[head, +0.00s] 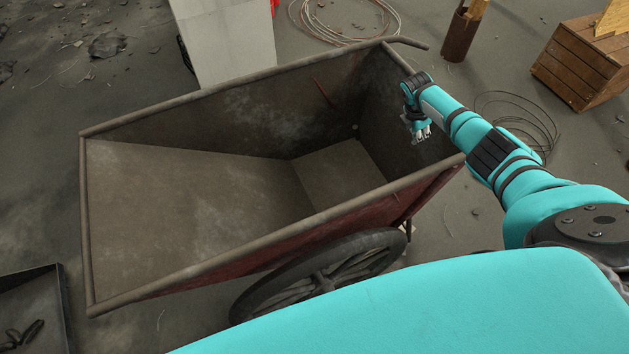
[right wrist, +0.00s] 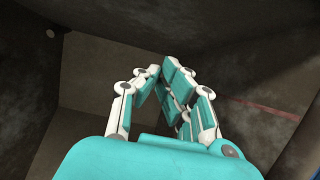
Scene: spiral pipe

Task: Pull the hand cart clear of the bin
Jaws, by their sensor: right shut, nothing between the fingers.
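The hand cart (head: 215,205) is a worn, rusty red-brown tub with a rounded rim and a dark spoked wheel (head: 322,276) on its near side. It stands empty on the floor in the middle of the head view. A handle bar (head: 411,43) sticks out at its far right corner. My right gripper (head: 424,134) points down at the cart's right end, over or inside the tub. Its fingers (right wrist: 163,82) are shut with nothing between them, and the tub's inner walls lie behind them in the right wrist view. My left gripper is not in view.
A pale grey box-like block (head: 228,42) stands right behind the cart's far side. A wooden crate (head: 580,65), a rusty pipe stub (head: 460,36) and coils of wire (head: 520,125) lie at the right. A dark tray (head: 35,300) sits at lower left. Rubble dots the floor.

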